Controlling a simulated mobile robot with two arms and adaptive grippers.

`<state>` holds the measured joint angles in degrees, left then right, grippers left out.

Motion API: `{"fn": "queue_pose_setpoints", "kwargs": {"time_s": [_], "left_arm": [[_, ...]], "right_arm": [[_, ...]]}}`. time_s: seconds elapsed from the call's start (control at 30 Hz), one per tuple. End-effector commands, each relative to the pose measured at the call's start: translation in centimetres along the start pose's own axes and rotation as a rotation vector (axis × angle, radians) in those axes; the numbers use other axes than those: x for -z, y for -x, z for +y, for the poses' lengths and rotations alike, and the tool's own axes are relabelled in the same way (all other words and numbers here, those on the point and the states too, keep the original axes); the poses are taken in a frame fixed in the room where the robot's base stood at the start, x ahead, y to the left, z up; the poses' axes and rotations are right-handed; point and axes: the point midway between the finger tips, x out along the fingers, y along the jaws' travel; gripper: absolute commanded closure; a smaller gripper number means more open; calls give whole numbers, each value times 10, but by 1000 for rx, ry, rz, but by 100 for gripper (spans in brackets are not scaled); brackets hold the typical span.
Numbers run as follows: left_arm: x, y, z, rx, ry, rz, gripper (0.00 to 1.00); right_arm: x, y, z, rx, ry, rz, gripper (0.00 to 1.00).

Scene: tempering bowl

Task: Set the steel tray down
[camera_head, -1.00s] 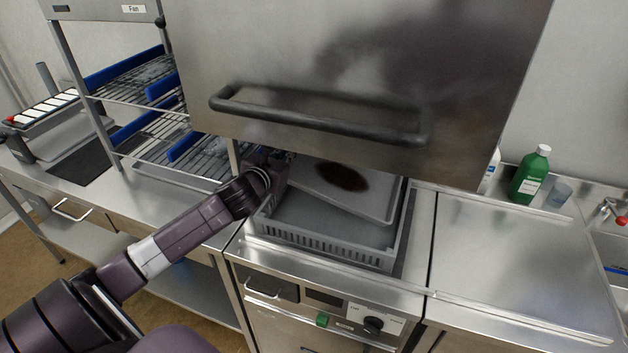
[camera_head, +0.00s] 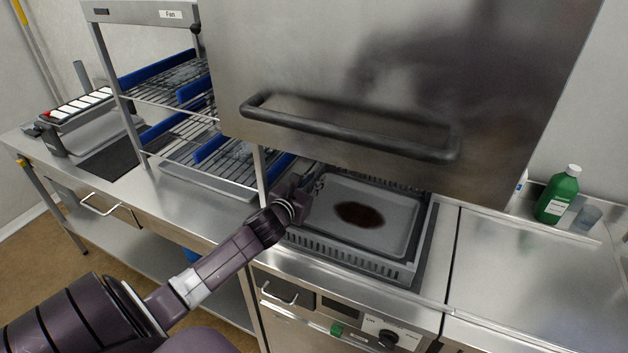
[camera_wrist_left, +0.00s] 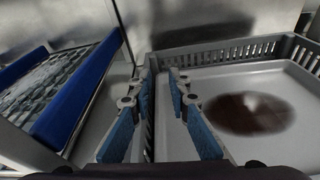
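The steel tray (camera_head: 392,202), shallow and grey with a dark brown patch in its middle, lies about level inside a grey slatted basket (camera_head: 350,259) under the raised hood. My left gripper (camera_head: 314,180) is at the tray's left edge. In the left wrist view the gripper (camera_wrist_left: 160,95) is open, its blue-padded fingers spread either side of the tray and basket edge. The tray (camera_wrist_left: 215,82) fills the right of that view. I cannot tell whether a finger touches its rim. My right gripper is not in view.
The steel hood with its dark bar handle (camera_head: 345,132) hangs close above the basket. A wire rack with blue-edged trays (camera_head: 215,150) stands to the left.

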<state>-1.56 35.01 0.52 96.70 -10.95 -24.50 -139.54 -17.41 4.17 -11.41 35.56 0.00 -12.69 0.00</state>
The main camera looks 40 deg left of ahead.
Motion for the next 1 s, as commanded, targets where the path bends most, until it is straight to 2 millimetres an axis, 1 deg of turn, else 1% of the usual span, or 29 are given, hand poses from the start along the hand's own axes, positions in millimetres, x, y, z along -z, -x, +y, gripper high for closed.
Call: {"fn": "queue_pose_setpoints", "kwargs": {"time_s": [0.1,0.3,0.37,0.47,0.57,0.8,1.0], "left_arm": [[0,0,0,0,0,0,78],[0,1,0,0,0,0,78],[1,3,0,0,-1,1,78],[1,12,0,0,-1,1,78],[2,26,0,1,-4,1,78],[3,72,0,1,-3,2,78],[2,102,0,1,-1,2,78]], "right_arm": [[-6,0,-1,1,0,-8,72],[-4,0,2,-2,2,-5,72],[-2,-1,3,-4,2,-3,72],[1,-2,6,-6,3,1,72],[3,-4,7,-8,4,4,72],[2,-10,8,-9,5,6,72],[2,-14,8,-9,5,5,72]]}}
